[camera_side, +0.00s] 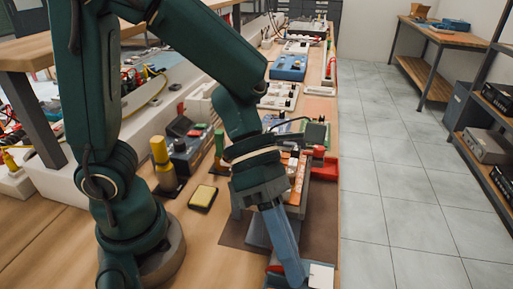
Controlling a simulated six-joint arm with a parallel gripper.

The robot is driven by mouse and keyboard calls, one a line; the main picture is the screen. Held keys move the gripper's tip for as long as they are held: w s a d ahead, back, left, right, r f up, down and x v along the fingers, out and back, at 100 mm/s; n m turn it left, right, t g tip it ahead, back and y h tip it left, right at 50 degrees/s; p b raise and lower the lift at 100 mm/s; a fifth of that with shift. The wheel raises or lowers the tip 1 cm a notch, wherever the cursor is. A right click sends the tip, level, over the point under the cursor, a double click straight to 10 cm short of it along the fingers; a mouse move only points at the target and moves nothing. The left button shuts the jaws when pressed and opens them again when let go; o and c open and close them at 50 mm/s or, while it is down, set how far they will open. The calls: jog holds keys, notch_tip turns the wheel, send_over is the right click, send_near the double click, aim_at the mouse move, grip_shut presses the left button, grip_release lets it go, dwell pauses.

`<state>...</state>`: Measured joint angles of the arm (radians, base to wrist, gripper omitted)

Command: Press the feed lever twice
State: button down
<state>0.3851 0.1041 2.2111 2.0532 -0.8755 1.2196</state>
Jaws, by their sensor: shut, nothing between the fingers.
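My gripper (292,276) is at the lower middle of the side view, its blue-grey fingers shut and pointing down. Nothing shows between them. The fingertips are close to a small red and blue part and a white square piece (321,274) at the bottom edge; I cannot tell if they touch. A grey device (257,232) stands on a brown mat (323,226), partly hidden behind my gripper. I cannot make out for certain which part is the feed lever.
A yellow sponge-like block (202,197) and a dark box with a yellow-topped cylinder (159,151) are left of my gripper. Blue and white devices line the bench further back. Tiled floor is open at right.

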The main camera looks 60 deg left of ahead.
dwell(0.6)
notch_tip(320, 180, up, 4)
dwell(0.4)
jog(key=shift+f, duration=0.1)
jog(key=shift+f, duration=4.35)
jog(key=shift+f, duration=0.1)
jog(key=shift+f, duration=0.3)
